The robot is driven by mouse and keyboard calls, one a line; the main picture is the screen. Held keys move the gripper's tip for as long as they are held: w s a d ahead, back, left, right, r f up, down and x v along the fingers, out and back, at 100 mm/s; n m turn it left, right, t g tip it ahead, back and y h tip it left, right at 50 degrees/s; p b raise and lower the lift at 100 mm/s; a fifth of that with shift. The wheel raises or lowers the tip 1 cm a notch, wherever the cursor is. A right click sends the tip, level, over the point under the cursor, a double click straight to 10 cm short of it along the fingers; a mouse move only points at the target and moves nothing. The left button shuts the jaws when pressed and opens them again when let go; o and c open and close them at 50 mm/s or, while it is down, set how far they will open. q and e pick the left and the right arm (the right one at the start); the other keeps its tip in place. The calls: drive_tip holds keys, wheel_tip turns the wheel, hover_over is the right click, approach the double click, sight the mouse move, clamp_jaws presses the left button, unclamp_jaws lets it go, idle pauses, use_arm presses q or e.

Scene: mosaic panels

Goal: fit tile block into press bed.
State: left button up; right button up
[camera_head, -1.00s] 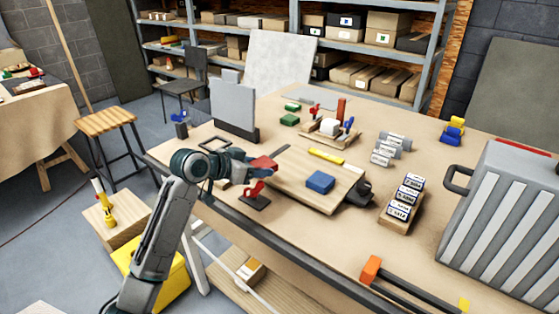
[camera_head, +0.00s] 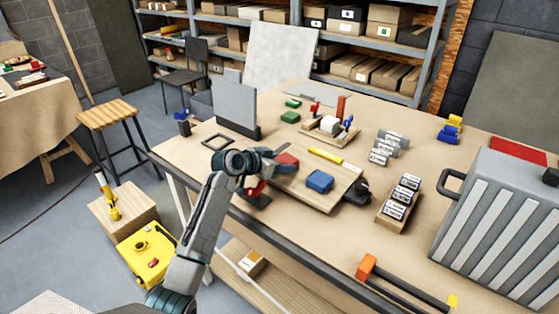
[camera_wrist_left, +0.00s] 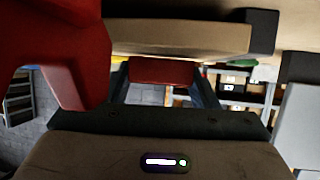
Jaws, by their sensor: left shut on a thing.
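My left gripper (camera_head: 280,160) is shut on a red block (camera_head: 286,159) over the left end of a wooden board (camera_head: 300,191). The red block also shows between the fingers in the left wrist view (camera_wrist_left: 160,72). I cannot tell whether it touches the board. A red toggle clamp (camera_head: 255,187) stands at the board's near left, partly behind my arm, and looms close at left in the wrist view (camera_wrist_left: 78,60). I cannot tell for sure which part is the press bed. My right gripper is out of view.
A yellow bar (camera_head: 325,155) lies along the board's far side. A fixture with a white block (camera_head: 329,124) and green blocks (camera_head: 290,117) stand behind. A grey upright panel (camera_head: 236,104) and black frame (camera_head: 217,141) are at left; a ribbed grey case (camera_head: 505,220) fills the right.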

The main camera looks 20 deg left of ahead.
use_arm(q)
drive_tip(key=shift+f, duration=0.15)
drive_tip(key=o, duration=1.1)
